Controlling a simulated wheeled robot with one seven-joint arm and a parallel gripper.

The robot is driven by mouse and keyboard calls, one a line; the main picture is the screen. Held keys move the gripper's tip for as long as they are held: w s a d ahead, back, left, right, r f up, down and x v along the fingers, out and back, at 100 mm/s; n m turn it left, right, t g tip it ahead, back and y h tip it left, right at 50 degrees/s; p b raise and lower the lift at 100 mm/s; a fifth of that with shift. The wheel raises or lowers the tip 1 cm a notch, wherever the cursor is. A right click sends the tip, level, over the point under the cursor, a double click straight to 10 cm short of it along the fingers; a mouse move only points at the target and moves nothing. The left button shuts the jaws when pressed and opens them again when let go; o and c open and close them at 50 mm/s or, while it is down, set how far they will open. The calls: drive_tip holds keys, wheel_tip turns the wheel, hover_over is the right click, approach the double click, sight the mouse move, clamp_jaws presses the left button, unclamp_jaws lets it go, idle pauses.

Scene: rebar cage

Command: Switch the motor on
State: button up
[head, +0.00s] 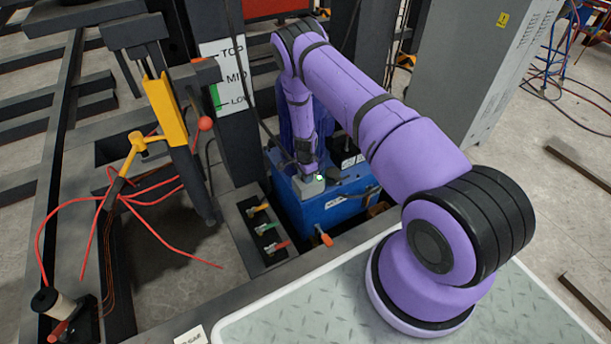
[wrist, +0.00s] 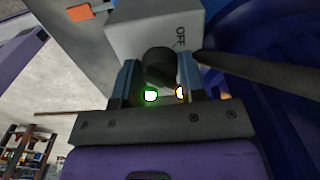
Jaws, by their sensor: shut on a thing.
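A small grey switch box (head: 312,189) sits on top of the blue motor unit (head: 330,215). In the wrist view the box (wrist: 135,35) carries the label "OFF" and a black rotary knob (wrist: 158,64). My gripper (wrist: 158,76) is shut on the knob, one finger on each side of it. A green lamp (wrist: 151,95) and an amber lamp (wrist: 180,92) show bright spots just below the knob. In the head view the green lamp (head: 319,178) also glows, while my gripper and arm hide the knob.
A grey cabinet (head: 490,65) stands at the back right. Red cables (head: 160,200) spread at left.

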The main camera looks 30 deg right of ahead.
idle(0.4)
drive_tip(key=o, duration=0.9)
wheel_tip(320, 180, up, 11)
drive_tip(key=shift+f, duration=0.1)
drive_tip(key=shift+s, duration=0.1)
idle(0.5)
